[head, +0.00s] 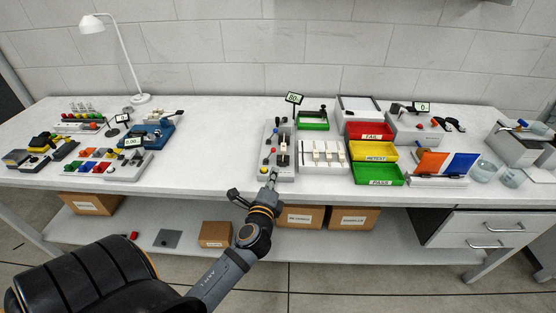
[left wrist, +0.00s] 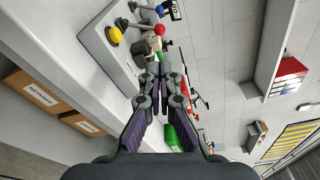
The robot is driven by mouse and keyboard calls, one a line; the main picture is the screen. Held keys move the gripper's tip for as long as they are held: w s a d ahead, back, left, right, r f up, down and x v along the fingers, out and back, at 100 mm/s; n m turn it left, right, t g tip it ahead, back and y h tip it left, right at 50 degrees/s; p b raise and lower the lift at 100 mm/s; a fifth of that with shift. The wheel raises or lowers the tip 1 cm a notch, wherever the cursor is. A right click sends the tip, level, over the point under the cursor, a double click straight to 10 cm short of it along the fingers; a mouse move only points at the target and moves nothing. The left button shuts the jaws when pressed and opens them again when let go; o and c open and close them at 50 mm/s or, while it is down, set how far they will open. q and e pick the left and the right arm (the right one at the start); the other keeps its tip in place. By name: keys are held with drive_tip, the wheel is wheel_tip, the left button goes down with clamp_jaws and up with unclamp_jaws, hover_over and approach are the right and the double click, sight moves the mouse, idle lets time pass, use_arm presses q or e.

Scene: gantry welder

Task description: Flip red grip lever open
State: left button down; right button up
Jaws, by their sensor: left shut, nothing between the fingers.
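The grey welder unit (head: 283,172) stands at the front middle of the bench, with small coloured knobs and a dark upright part on top. A red ball-ended lever (left wrist: 159,29) shows in the left wrist view, beyond my fingertips and beside a yellow button (left wrist: 114,35). I cannot tell for sure that it is the grip lever. My left gripper (head: 271,178) is at the unit's front end, with its fingers together and empty. It also shows in the left wrist view (left wrist: 160,72), apart from the red ball in the picture. My right gripper is not in view.
Red (head: 369,131), yellow (head: 375,152) and green (head: 377,175) labelled bins stand to the right. A small display (head: 294,98) rises behind the unit. A white panel (head: 322,154) with several pieces lies beside it. Bare bench (head: 205,160) is free to the left.

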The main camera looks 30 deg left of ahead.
sight(270, 154)
use_arm(q)
drive_tip(key=p+x, duration=0.1)
drive_tip(key=x, duration=0.9)
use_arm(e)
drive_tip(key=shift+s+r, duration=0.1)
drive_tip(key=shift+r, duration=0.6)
use_arm(q)
drive_tip(key=shift+s, duration=0.1)
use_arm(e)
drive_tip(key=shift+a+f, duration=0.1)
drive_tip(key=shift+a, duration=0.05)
